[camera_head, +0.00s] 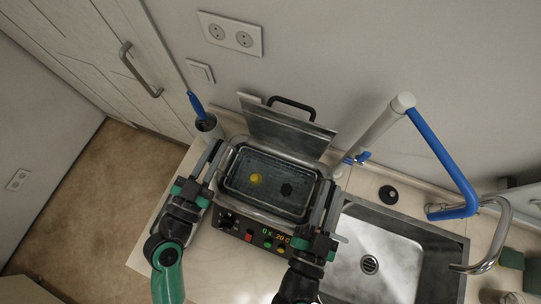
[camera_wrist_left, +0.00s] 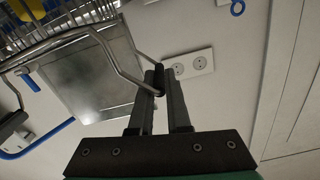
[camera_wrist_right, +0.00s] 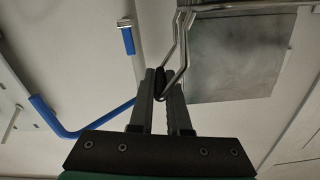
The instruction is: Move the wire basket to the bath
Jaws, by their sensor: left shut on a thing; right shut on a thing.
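The wire basket (camera_head: 265,185) is inside the outline of the bath's opening in the head view, with a yellow item and a dark item in it. Its wire side also shows in the left wrist view (camera_wrist_left: 62,22). The bath (camera_head: 262,222) has its lid (camera_head: 288,130) raised behind. My left gripper (camera_head: 211,160) is shut on the basket's left handle (camera_wrist_left: 158,80). My right gripper (camera_head: 325,205) is shut on its right handle (camera_wrist_right: 161,84). The basket looks roughly level. I cannot tell how far it is above or within the bath.
A holder with a blue-handled brush (camera_head: 206,122) stands left of the bath. The sink (camera_head: 375,260) lies to the right, with a blue-and-grey pipe (camera_head: 440,160) and a metal tap (camera_head: 497,245). A black round object (camera_head: 388,194) sits behind the sink.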

